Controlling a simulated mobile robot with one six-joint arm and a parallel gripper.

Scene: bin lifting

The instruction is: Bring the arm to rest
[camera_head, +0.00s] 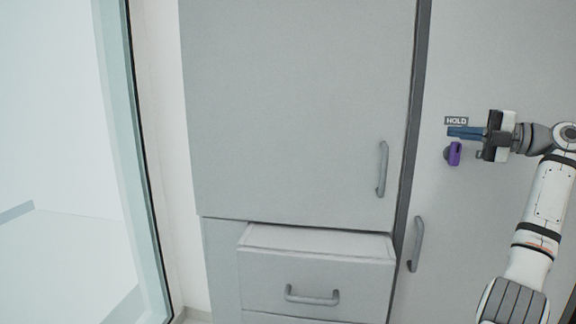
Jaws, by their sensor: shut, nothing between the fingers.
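My gripper (467,133) is at the right, pointing left, with its dark blue fingers shut and empty. My white and grey arm reaches up to it from the lower right. The fingers are just under a dark label reading HOLD (456,121). A purple knob or switch (454,154) is just below the fingers on the grey panel. I cannot tell whether the fingers touch it.
A tall grey cabinet door (300,100) with a vertical handle (382,169) fills the middle. Below it a drawer (317,280) stands partly open. Another handle (416,244) is on the right panel. A glass pane (60,130) is at the left.

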